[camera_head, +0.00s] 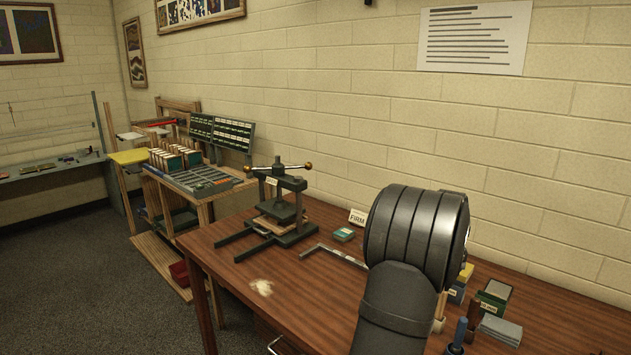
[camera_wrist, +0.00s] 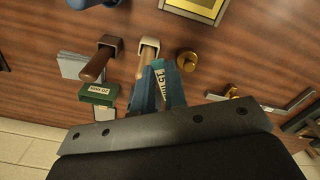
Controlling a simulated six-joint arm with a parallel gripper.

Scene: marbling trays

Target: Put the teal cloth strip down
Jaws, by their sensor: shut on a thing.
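My gripper (camera_wrist: 165,72) shows in the wrist view, its fingers reaching up from the dark mounting bar over the wooden table. It is shut on a narrow teal piece with a pale lettered label, which I take as the teal cloth strip (camera_wrist: 160,82). The piece is largely hidden between the fingers, so its full shape and ends cannot be seen. I cannot tell its height above the table. In the head view my arm hides the gripper and the strip.
The table (camera_head: 290,315) holds a press (camera_head: 283,205), an L-shaped metal bar (camera_head: 335,254), a FIRM sign (camera_head: 357,217) and a green box (camera_head: 494,296). The table's front left is mostly clear.

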